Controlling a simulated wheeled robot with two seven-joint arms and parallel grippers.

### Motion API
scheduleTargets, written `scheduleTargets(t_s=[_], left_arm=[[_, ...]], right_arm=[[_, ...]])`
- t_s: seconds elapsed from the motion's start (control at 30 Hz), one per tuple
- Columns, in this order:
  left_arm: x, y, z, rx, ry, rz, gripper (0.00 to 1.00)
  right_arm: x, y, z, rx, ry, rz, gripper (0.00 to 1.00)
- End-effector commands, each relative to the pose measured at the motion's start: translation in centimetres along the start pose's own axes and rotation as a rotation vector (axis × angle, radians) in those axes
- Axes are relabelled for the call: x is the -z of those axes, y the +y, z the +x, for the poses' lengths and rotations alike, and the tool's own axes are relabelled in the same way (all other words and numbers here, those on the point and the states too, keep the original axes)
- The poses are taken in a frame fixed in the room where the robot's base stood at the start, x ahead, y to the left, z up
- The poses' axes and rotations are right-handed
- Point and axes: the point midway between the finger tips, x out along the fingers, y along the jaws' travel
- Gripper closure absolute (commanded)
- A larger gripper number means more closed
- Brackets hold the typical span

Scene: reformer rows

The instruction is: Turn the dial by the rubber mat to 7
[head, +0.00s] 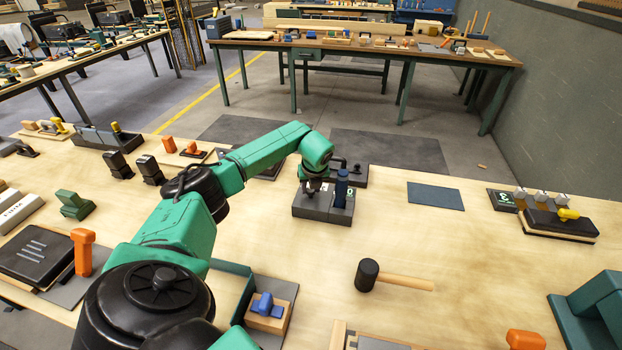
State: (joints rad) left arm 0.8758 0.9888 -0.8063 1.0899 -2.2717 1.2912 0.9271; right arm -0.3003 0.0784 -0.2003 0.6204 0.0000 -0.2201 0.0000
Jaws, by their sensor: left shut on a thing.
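A low dark grey unit (323,214) stands on the wooden bench, left of a flat blue-grey mat (435,196). A blue upright part (341,188) and a small green label with a white mark show on its right side. My left arm reaches across the bench from the lower left. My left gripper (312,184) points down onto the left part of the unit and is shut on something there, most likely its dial. The gripper and wrist hide the dial, so its setting cannot be read. My right gripper is out of view.
A black-headed mallet (367,275) lies in front of the unit. Another dark fixture (352,174) stands close behind it. A black block with a yellow knob (560,224) and a dark green device (592,312) stand at the right. Bare bench surrounds the mat.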

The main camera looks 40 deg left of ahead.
Motion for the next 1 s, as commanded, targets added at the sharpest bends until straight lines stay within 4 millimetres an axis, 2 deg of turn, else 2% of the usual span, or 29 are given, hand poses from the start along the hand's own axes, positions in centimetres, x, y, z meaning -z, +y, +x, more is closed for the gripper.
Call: scheduleTargets(t_s=[0.17, 0.2, 0.23, 0.53, 0.67, 0.77, 1.0], left_arm=[[-0.2, -0.1, -0.2, 0.004, -0.004, -0.003, 1.00], [-0.2, -0.1, -0.1, 0.004, -0.004, -0.002, 0.45], [-0.2, -0.1, -0.1, 0.004, -0.003, -0.002, 0.34], [-0.1, 0.0, -0.1, 0.001, -0.001, 0.000, 0.32], [-0.1, 0.0, -0.8, 0.002, -0.002, 0.001, 0.32], [-0.1, 0.0, -2.5, 0.004, -0.005, 0.001, 0.32], [-0.1, -0.1, -9.5, 0.007, -0.007, -0.001, 0.32]], right_arm=[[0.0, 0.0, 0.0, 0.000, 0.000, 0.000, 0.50], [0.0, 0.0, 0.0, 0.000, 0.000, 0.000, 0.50], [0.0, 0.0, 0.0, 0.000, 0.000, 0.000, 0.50], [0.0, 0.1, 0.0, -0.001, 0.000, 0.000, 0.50], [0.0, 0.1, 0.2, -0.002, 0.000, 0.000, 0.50], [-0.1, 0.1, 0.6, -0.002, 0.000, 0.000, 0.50], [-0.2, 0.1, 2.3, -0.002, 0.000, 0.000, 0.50]])
